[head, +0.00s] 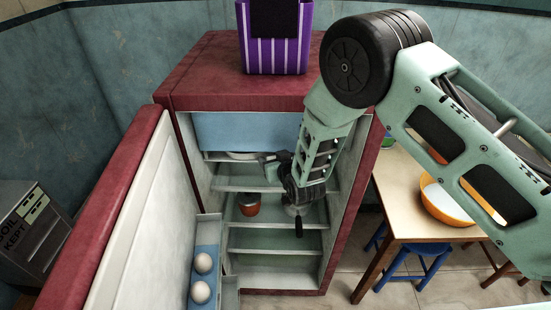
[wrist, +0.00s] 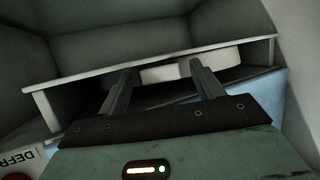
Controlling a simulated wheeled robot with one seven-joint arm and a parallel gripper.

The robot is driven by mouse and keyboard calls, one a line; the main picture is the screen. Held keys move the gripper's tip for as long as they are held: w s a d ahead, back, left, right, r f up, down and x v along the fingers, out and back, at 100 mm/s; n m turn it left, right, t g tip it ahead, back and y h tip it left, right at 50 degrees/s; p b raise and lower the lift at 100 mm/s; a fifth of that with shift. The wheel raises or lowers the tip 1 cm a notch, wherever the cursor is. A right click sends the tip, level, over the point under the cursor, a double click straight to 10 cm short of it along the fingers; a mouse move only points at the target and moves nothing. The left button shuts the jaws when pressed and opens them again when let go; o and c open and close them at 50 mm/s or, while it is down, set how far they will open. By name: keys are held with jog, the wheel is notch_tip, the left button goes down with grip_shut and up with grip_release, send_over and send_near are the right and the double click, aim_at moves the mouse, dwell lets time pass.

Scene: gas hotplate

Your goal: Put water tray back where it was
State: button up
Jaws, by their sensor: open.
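My gripper (head: 273,158) is inside the open fridge, just below the blue panel (head: 235,132) at the top of the compartment. In the wrist view, the two fingers of my gripper (wrist: 162,69) are apart with nothing held between them. A pale, shallow piece that looks like the water tray (wrist: 178,73) is ahead of the fingertips, under a pale ledge (wrist: 80,77). I cannot tell whether the fingers touch it. In the head view, a white edge that may be the same tray (head: 242,155) shows left of my gripper.
The fridge door (head: 125,215) stands open on the left, with eggs (head: 202,263) in its rack. An orange-brown pot (head: 249,204) sits on a shelf below my arm. A table (head: 405,200) with an orange bowl (head: 447,205) stands at the right.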

jog(key=shift+r, duration=0.15)
jog(key=shift+s+d, duration=0.1)
jog(key=shift+s, duration=0.15)
jog(key=s+d+r+g+b, duration=0.1)
jog(key=s+r+g, duration=0.25)
jog(key=s, duration=0.45)
jog(key=s+d+r+n+g+b, duration=0.1)
jog(key=s+d+r+g, duration=0.1)
jog(key=s+r, duration=0.45)
jog(key=s+d+r+g+b, duration=0.1)
jog(key=s+r+g, duration=0.2)
jog(key=s, duration=0.7)
jog(key=s+d+r+n+g+h, duration=0.1)
jog(key=s+d+r+g+h, duration=0.1)
jog(key=s+d, duration=0.2)
jog(key=s+d+r+n+g+h, duration=0.1)
jog(key=s+d, duration=0.4)
jog(key=s, duration=0.5)
notch_tip(320, 180, up, 2)
jog(key=shift+s+d+r+n+g+h, duration=0.3)
jog(key=shift+s+g+h, duration=0.15)
jog(key=shift+g, duration=0.2)
jog(key=shift+w, duration=0.1)
